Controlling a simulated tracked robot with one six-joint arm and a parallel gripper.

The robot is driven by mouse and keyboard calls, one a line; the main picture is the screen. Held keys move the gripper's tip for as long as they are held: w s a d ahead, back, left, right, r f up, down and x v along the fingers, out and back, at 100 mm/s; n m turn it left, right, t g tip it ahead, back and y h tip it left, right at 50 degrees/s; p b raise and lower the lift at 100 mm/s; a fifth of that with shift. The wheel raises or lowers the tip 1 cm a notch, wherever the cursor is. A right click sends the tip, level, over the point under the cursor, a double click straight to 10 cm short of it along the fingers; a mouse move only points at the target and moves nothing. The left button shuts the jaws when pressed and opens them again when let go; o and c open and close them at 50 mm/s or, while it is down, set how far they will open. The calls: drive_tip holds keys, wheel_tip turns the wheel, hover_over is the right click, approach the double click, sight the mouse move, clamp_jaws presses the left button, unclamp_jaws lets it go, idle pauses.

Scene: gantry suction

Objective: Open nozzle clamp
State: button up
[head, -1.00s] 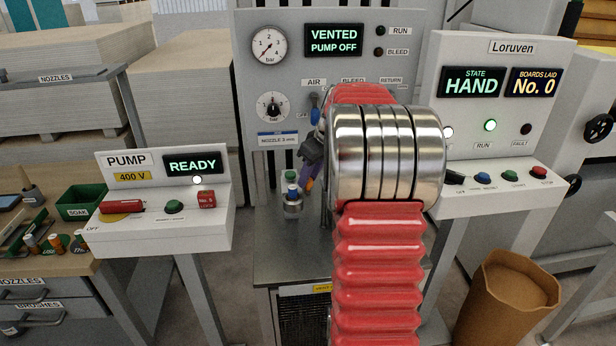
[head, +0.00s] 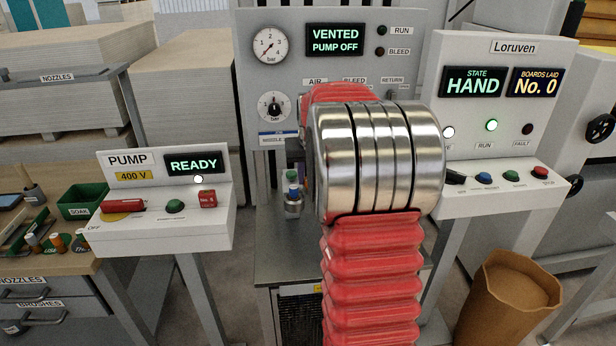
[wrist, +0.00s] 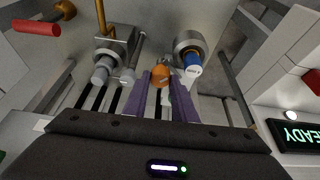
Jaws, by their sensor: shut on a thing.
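In the wrist view, my gripper (wrist: 162,80) has its two purple fingers shut on an orange piece (wrist: 160,74). I cannot tell for sure whether this piece is the nozzle clamp's handle. To its right is a round metal fitting (wrist: 188,44) with a blue-capped piece (wrist: 192,62) beside the fingers. To its left is a metal block (wrist: 117,47) with short grey cylinders. In the head view, my arm hides the fingertips. A small metal cup (head: 294,207) with blue and green parts stands on the grey stand just left of my arm.
The panel (head: 336,39) behind reads VENTED, PUMP OFF. The pump box (head: 160,225) stands at left and reads READY. The Loruven console (head: 487,135) stands at right and reads HAND. A brown bin (head: 508,305) is at lower right.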

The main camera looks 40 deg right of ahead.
drive_tip(key=m, duration=0.2)
drive_tip(key=m+g+h, duration=0.1)
drive_tip(key=m, duration=0.1)
drive_tip(key=shift+w+a, duration=0.2)
drive_tip(key=shift+a, duration=0.1)
drive_tip(key=shift+w+m+g+h, duration=0.1)
drive_tip(key=shift+m+g+h, duration=0.3)
drive_tip(key=shift+m, duration=1.1)
drive_tip(key=o, duration=0.8)
drive_tip(key=shift+c, duration=0.2)
drive_tip(key=shift+r, duration=0.1)
drive_tip(key=v, duration=1.3)
drive_tip(key=shift+r, duration=0.2)
